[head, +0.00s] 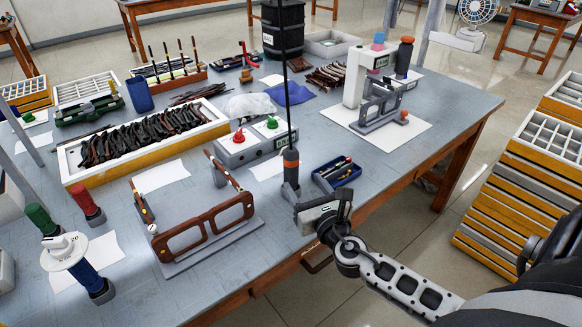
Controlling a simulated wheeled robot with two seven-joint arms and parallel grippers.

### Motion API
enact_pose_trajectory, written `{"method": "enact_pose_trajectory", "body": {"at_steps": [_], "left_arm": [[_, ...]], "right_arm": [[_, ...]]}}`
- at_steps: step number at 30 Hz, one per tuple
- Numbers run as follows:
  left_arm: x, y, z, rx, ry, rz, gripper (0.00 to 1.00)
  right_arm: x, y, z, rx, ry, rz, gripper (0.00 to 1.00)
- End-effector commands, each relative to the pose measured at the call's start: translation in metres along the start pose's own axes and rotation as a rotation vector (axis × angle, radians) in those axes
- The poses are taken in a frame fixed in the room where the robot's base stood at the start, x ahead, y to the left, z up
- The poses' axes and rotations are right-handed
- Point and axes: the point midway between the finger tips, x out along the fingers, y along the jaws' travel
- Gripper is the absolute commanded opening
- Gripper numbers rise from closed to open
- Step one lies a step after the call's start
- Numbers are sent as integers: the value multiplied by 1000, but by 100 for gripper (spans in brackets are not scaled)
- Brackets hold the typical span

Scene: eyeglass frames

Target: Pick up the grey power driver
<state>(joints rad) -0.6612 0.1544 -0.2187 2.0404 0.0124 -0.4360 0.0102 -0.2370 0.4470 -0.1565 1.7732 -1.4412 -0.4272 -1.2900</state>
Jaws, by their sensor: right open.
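A grey power driver (291,172) with an orange band near its top stands upright near the front edge of the grey workbench (400,162). A thin black cord or rod rises from its top. My right gripper (321,208) is open and empty, just right of and nearer than the driver's base. It looks apart from the driver, though the exact gap is hard to judge. My left gripper is not in view.
A blue tray of small tools (337,173) lies right behind my right gripper. A brown eyeglass frame on a stand (205,228) is to the left. A control box with red and green buttons (240,150) is behind. Stacked trays (515,190) stand at right.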

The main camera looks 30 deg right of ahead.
Motion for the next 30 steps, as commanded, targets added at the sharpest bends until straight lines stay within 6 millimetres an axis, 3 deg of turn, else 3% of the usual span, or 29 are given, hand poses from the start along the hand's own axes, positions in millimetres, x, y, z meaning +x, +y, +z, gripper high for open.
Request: {"method": "enact_pose_trajectory", "body": {"at_steps": [3,11,18,28,29,30], "left_arm": [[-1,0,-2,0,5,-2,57],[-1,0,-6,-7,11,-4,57],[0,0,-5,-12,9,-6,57],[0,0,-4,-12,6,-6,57],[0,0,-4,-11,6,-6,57],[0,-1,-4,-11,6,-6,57]], "right_arm": [[20,0,1,2,-2,-2,59],[39,0,1,4,0,0,59],[75,0,1,5,-1,-1,59],[84,0,0,4,2,0,59],[84,0,0,4,2,0,56],[84,0,0,4,2,0,45]]}}
